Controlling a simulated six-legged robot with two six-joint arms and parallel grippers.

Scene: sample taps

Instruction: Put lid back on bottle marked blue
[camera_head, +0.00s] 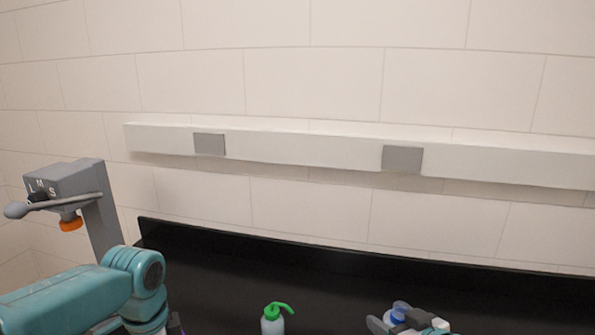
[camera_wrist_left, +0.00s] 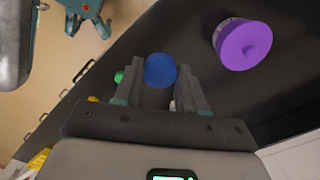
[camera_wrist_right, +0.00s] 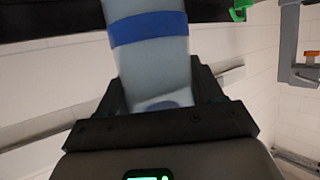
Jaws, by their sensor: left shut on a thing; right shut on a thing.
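My left gripper (camera_wrist_left: 158,80) is shut on a round blue lid (camera_wrist_left: 160,70), held between its fingertips in the left wrist view. In the head view my left arm comes in from the left, but its gripper is out of sight. My right gripper (camera_wrist_right: 155,85) is shut on a pale bottle (camera_wrist_right: 155,65) with a blue band around it. The bottle's mouth is not clearly seen. In the head view my right gripper (camera_head: 408,322) and part of the bottle (camera_head: 400,307) show at the bottom edge. Lid and bottle are apart.
A purple-lidded container (camera_wrist_left: 242,45) stands on the black counter (camera_head: 230,285) in the left wrist view. A green-topped squeeze bottle (camera_head: 272,322) stands left of my right gripper. A grey tap (camera_head: 85,190) with an orange nozzle is at the left. A white ledge (camera_head: 300,150) runs along the wall.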

